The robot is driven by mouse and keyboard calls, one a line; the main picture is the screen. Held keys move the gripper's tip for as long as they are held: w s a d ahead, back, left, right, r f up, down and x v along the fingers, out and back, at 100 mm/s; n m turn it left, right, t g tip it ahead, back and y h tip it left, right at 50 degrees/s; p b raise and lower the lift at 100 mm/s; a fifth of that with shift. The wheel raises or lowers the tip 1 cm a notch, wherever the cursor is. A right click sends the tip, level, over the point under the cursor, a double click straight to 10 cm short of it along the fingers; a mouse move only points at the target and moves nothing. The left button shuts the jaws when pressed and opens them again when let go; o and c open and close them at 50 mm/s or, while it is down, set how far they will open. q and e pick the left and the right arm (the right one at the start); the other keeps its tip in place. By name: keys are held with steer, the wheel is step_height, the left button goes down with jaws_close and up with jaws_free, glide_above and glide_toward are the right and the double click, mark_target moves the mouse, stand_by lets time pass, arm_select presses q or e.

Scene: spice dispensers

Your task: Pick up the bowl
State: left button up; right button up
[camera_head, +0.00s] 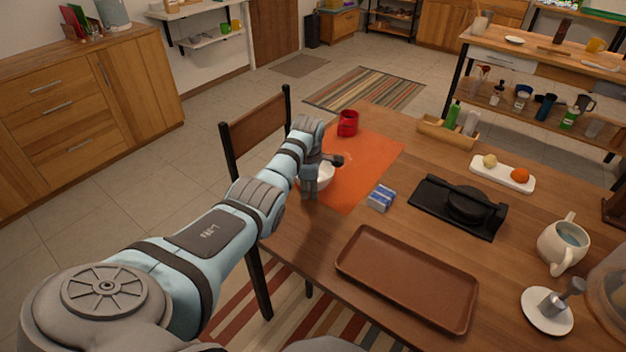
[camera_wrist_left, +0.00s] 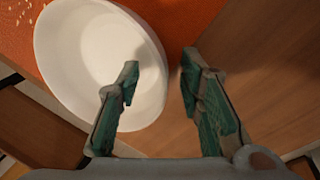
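A white bowl (camera_head: 325,178) sits on the orange mat (camera_head: 376,152) near the table's left edge; my left gripper partly hides it in the head view. In the left wrist view the bowl (camera_wrist_left: 95,60) looks empty and fills the upper left. My left gripper (camera_wrist_left: 160,85) is open, with a clear gap between its fingers. One finger overlaps the inside of the bowl in the picture, and the other is outside, to the right of its rim. I cannot tell whether either finger touches the bowl. In the head view the left gripper (camera_head: 325,172) is over the bowl. My right gripper is not in view.
A red mug (camera_head: 348,123) stands at the mat's far end. A blue and white box (camera_head: 381,198), a black stand (camera_head: 459,206) and a brown tray (camera_head: 407,279) are to the right and nearer. A chair (camera_head: 254,135) stands at the table's left edge.

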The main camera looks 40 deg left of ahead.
arm_select(q)
jaws_close()
steer(key=shift+r, duration=0.15)
